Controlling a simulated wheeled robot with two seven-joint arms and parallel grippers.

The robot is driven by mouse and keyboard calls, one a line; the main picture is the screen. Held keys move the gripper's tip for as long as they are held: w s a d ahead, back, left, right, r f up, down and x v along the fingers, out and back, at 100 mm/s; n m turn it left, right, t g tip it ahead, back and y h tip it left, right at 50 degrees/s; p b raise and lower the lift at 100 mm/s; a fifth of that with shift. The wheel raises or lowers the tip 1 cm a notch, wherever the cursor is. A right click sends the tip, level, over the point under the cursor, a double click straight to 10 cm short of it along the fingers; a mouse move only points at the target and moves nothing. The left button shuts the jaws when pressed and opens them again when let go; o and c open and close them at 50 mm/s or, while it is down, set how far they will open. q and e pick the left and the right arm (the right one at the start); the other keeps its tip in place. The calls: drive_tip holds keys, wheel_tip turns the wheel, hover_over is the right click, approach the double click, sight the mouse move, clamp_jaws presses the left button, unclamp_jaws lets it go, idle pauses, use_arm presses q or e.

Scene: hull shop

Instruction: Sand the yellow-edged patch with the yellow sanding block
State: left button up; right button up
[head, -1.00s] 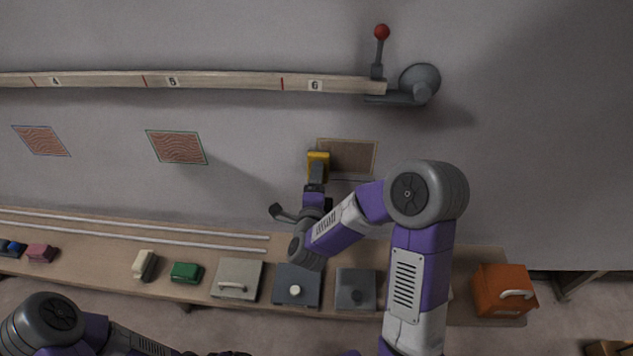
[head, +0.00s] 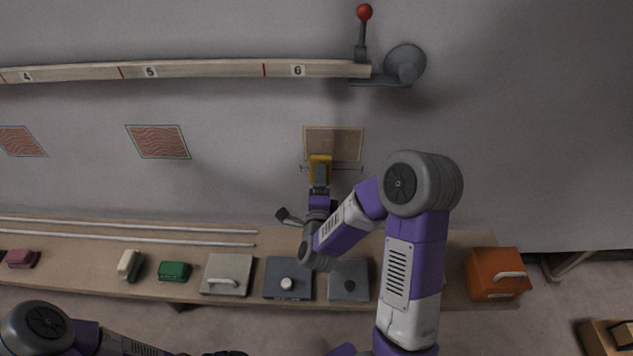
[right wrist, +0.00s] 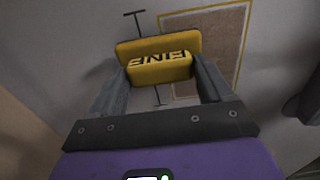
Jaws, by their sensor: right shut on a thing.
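The yellow-edged patch (head: 346,145) is a tan rectangle on the grey hull wall, below plank number 6. It also shows in the right wrist view (right wrist: 214,42), right of and behind the block. My right gripper (head: 319,184) is shut on the yellow sanding block (head: 321,164). In the right wrist view the block (right wrist: 158,48), with dark lettering, sits between the two grey fingers (right wrist: 160,85). The block overlaps the patch's lower edge, left of its middle; I cannot tell whether it touches the surface. My left arm shows at the bottom left, its gripper out of view.
Two other patches (head: 158,141) (head: 22,141) are to the left. The bench below holds a green block (head: 174,271), a cream block (head: 129,264), lidded boxes (head: 227,273) and an orange box (head: 496,272).

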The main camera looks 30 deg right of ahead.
sight(320, 158)
drive_tip(key=shift+x, duration=0.9)
idle(0.5)
drive_tip(key=shift+w+r+p, duration=0.2)
drive_tip(key=shift+r+p, duration=2.3)
drive_tip(key=shift+r, duration=4.15)
wheel_tip(320, 158, down, 4)
drive_tip(key=b, duration=0.4)
drive_tip(key=shift+r, duration=0.2)
drive_tip(key=shift+f+b, duration=0.6)
drive_tip(key=shift+f, duration=0.45)
drive_tip(key=shift+s+f, duration=0.15)
drive_tip(key=shift+f, duration=3.75)
drive_tip(key=shift+r+p, duration=1.95)
drive_tip(key=shift+r, duration=3.3)
